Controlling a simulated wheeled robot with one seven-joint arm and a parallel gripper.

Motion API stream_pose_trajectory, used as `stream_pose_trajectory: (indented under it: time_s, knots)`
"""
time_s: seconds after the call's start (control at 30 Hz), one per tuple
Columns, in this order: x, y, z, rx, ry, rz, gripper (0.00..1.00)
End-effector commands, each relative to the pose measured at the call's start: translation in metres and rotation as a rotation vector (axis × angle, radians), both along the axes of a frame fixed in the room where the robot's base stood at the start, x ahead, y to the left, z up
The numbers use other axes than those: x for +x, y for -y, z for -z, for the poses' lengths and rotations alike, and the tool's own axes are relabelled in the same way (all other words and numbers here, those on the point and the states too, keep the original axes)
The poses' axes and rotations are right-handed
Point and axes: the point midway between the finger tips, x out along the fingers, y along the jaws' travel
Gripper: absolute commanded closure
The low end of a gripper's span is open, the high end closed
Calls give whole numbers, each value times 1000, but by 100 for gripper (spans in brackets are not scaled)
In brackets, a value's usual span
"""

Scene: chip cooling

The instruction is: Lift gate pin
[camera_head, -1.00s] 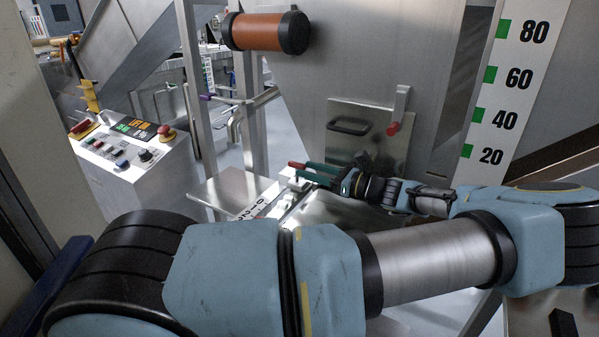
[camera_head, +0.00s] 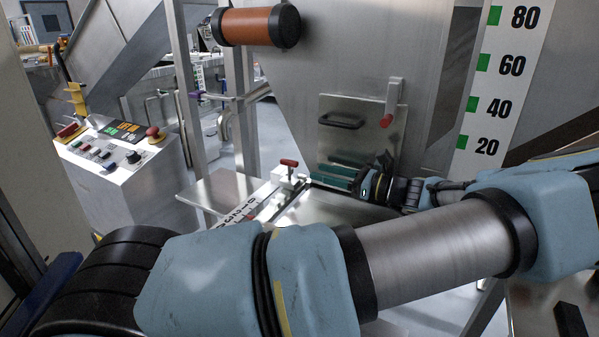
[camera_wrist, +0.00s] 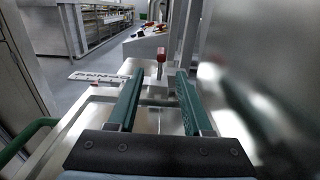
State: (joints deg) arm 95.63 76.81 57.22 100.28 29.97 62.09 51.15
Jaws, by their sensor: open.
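The gate pin (camera_head: 289,163) has a red handle on a short metal stem. It stands upright in a pale block on the metal slide beside the scale strip. In the wrist view the red pin (camera_wrist: 161,56) shows beyond the fingertips, in line with the gap between them. My gripper (camera_head: 324,167) has two green fingers, spread apart and empty. It is to the right of the pin in the head view, apart from it. The wrist view also shows my gripper (camera_wrist: 160,76) open. The foot of the pin is too small to make out.
A steel hopper wall with a handled hatch (camera_head: 343,121) and a red-tipped lever (camera_head: 388,118) rises just behind my gripper. A control panel (camera_head: 115,150) stands at the left. A marked scale strip (camera_head: 240,208) runs along the slide. Steel posts stand behind the pin.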

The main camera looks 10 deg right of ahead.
Motion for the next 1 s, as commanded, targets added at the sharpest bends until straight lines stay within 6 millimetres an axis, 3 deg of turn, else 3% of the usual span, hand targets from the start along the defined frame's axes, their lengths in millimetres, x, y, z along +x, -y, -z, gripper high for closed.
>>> stream_pose_trajectory:
  time_s: [0.03, 0.17, 0.73, 1.0]
  knots:
    - [1, -2, 13, -6, -7, -7, 50]
    - [5, -8, 16, -5, -13, -15, 50]
    - [21, -26, 0, -3, 6, 10, 50]
    - [46, -62, -2, -3, 7, 6, 50]
